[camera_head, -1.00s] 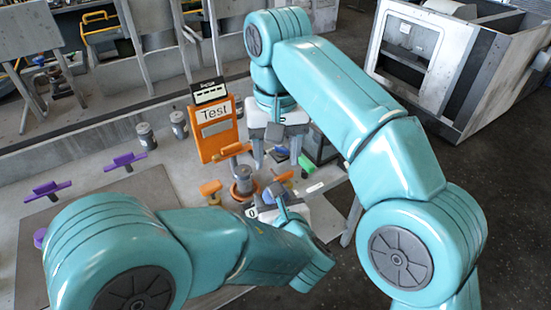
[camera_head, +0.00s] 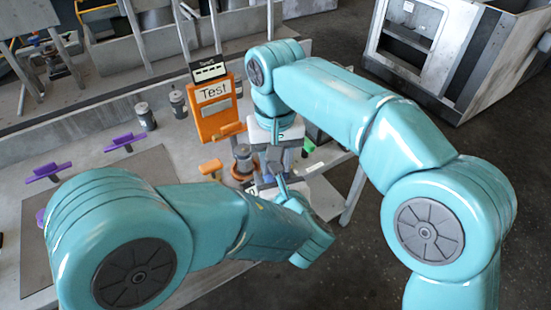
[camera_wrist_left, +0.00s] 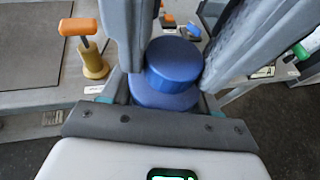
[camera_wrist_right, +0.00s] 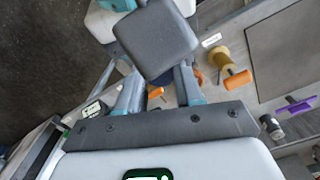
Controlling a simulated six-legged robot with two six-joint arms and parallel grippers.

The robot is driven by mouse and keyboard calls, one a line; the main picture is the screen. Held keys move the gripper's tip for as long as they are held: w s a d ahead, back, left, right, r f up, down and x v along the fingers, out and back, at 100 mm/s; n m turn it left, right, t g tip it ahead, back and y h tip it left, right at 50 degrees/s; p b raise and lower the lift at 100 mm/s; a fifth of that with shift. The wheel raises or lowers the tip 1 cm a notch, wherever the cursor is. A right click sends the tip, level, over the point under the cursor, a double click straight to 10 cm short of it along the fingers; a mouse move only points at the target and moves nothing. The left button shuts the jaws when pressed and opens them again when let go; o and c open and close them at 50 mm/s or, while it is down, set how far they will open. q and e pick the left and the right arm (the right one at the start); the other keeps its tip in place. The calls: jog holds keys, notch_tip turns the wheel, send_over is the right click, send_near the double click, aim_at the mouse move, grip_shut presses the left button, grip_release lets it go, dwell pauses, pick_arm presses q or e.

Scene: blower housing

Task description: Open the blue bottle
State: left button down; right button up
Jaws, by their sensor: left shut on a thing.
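The blue bottle (camera_wrist_left: 165,95) shows in the left wrist view, with its round blue cap (camera_wrist_left: 174,62) on top. My left gripper (camera_wrist_left: 165,92) is shut on the bottle's body below the cap. Two big grey fingers of my right gripper (camera_wrist_left: 190,40) reach in on both sides of the cap; I cannot tell whether they touch it. In the right wrist view, a grey block, seemingly a left finger, hides the bottle and the right fingertips. In the head view the two grippers, left (camera_head: 278,188) and right (camera_head: 276,155), meet one above the other and the bottle is hidden.
An orange Test panel (camera_head: 213,108) stands behind on the workbench. Orange-handled parts (camera_head: 211,167) lie left of the grippers. Purple handles (camera_head: 125,142) and dark cylinders (camera_head: 178,104) are further left. A yellow spool (camera_wrist_left: 93,60) shows in the left wrist view.

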grip_shut()
jog(key=n, duration=0.6)
jog(key=shift+r, duration=0.25)
jog(key=shift+r, duration=0.9)
jog(key=shift+r, duration=2)
